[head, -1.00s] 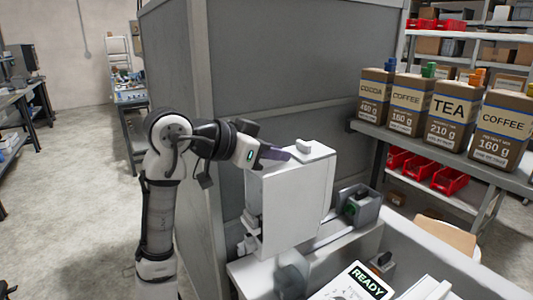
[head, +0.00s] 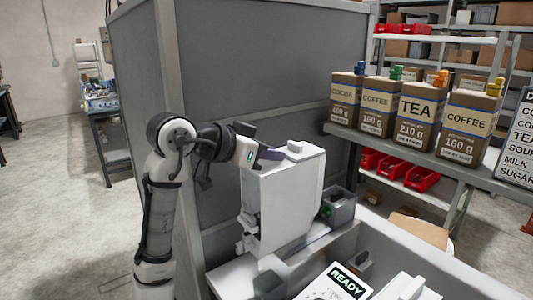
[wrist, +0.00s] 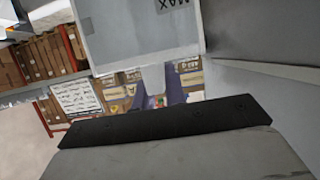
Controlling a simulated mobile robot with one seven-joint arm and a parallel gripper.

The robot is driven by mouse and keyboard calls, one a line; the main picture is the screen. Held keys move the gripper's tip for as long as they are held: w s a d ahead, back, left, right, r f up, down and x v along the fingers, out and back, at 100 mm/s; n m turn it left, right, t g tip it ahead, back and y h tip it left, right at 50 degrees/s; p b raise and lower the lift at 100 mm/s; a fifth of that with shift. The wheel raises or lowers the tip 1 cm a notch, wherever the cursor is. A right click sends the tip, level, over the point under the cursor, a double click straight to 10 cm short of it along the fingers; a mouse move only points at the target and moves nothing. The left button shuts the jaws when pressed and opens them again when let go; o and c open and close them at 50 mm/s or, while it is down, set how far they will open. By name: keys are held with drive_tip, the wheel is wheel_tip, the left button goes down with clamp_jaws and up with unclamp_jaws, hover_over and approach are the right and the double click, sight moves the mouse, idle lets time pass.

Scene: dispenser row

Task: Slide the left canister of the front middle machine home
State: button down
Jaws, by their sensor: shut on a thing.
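The canister (head: 285,200) is a tall white box with a small raised knob on its lid, at the centre of the head view. The canister looks upright over the left end of the open white machine (head: 375,240). Whether its base is fully seated is hidden.
A grey box with a green part (head: 338,207) stands close right of the canister. A READY panel (head: 348,280) is in front. A grey partition (head: 250,70) rises behind the arm. Labelled bags, including TEA (head: 416,112), stand on a shelf at right.

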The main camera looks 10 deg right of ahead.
sight(272, 162)
drive_tip(key=shift+w+d+f+b, duration=0.3)
drive_tip(key=shift+d+f+b, duration=0.15)
drive_tip(key=shift+d+f, duration=0.3)
drive_tip(key=shift+a+f, duration=0.1)
drive_tip(key=shift+f+b, duration=0.35)
drive_tip(key=shift+f, duration=0.1)
drive_tip(key=c, duration=1.4)
unclamp_jaws()
drive_tip(key=shift+o, duration=0.2)
